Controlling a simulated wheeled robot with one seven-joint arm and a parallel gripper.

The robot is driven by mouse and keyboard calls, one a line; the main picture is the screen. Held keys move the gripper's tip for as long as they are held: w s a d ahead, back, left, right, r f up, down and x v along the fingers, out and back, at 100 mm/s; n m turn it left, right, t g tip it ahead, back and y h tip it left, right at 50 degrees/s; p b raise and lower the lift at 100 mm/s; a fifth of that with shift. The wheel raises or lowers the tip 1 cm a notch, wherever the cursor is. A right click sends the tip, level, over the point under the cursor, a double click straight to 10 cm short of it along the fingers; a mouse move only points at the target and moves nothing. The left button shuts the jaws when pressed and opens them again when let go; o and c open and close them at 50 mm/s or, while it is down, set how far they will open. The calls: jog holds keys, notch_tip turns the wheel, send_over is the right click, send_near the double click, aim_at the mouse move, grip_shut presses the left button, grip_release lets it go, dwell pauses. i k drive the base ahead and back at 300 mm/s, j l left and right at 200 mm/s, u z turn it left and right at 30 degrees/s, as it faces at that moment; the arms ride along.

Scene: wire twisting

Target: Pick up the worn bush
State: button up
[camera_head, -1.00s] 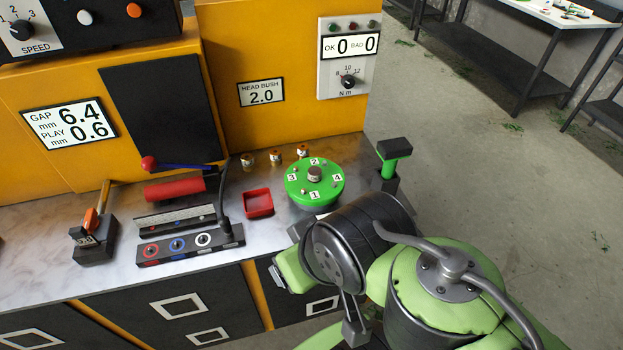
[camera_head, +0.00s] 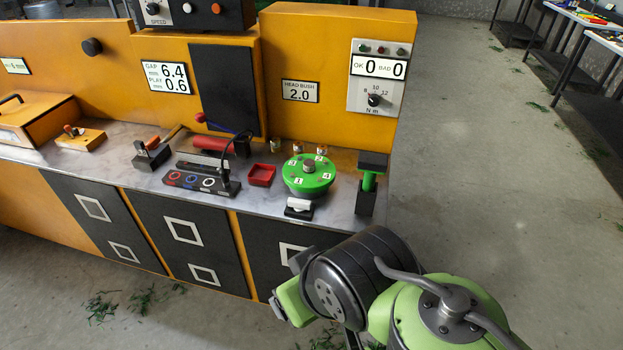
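Several small metal bushes stand on the bench behind the green disc: one at left (camera_head: 275,145), one in the middle (camera_head: 298,147) and one at right (camera_head: 322,150). The round green disc (camera_head: 299,187) carries number labels and a metal hub (camera_head: 309,167) at its centre. Small parts beside the labels are too small to make out. I cannot tell which bush is worn. My green and black arm fills the lower right, in front of the bench. My gripper's fingertips do not show.
A red tray (camera_head: 261,175) sits left of the disc, and a black tool rack (camera_head: 198,180) farther left. A green-handled post (camera_head: 369,182) stands at the bench's right end. A white-topped block (camera_head: 299,207) lies in front of the disc. Open floor (camera_head: 470,180) lies to the right.

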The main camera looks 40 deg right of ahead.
aim_at(309, 165)
jog(key=k+l+u, duration=0.4)
jog(key=l, duration=0.2)
jog(key=k+l+u, duration=0.3)
jog(key=l+u, duration=0.15)
jog(key=l, duration=0.15)
jog(key=k+l+u, duration=0.4)
jog(key=l+u, duration=0.2)
jog(key=l, duration=0.2)
jog(key=k+l+u, duration=0.1)
jog(key=l+u, duration=0.15)
jog(key=l, duration=0.15)
jog(key=k+l+u, duration=0.2)
jog(key=l, duration=0.2)
jog(key=l+u, duration=0.2)
jog(key=l, duration=0.2)
jog(key=k+l+u, duration=0.1)
jog(key=l+u, duration=0.15)
jog(key=l, duration=0.15)
